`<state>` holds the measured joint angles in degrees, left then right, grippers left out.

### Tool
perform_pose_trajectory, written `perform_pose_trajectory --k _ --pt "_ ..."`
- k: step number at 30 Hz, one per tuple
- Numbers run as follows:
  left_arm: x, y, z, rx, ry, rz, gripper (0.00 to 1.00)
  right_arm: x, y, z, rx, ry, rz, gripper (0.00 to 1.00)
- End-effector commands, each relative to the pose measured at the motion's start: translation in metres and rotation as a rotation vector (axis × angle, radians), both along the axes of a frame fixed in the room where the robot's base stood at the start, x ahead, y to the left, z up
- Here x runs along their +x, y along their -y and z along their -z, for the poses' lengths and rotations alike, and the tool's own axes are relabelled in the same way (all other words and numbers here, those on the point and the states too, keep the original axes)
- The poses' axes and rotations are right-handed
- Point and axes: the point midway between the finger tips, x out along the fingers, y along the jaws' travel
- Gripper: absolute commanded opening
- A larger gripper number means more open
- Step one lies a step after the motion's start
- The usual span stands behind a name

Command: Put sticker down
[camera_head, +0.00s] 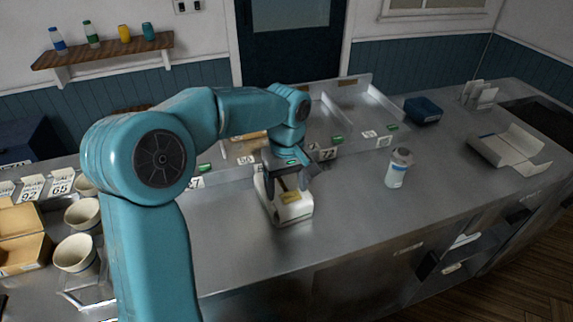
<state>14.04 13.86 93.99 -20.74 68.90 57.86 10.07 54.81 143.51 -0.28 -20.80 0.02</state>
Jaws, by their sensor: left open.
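My left gripper (292,186) points down over a white box-like item (298,211) on the steel counter. It is open, with its two dark fingers apart. A small yellowish patch (291,198), which looks like the sticker, lies just below and between the fingertips, on top of the white item. I cannot tell whether the fingers touch it. My gripper and wrist hide the back of the white item. My right gripper is not in view.
A white bottle (398,168) stands to the right. An open carton (510,149) and a dark blue tub (422,110) are farther right. Bowls (76,254) and brown boxes (22,238) crowd the left. Divided trays (341,112) stand behind. The front counter (345,220) is clear.

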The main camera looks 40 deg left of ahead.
Motion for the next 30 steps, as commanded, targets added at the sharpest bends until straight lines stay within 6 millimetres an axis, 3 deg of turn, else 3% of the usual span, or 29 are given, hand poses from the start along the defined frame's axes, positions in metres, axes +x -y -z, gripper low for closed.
perform_pose_trajectory --k 9,15,30 --pt "0.002 0.0 -0.077 0.002 0.008 0.0 0.72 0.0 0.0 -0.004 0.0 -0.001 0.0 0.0" --pt "0.001 -0.001 -0.108 0.001 0.004 0.0 0.72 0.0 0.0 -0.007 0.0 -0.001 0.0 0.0" --pt "0.001 0.0 -0.116 0.0 0.001 0.0 0.72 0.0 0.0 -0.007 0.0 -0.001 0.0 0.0"
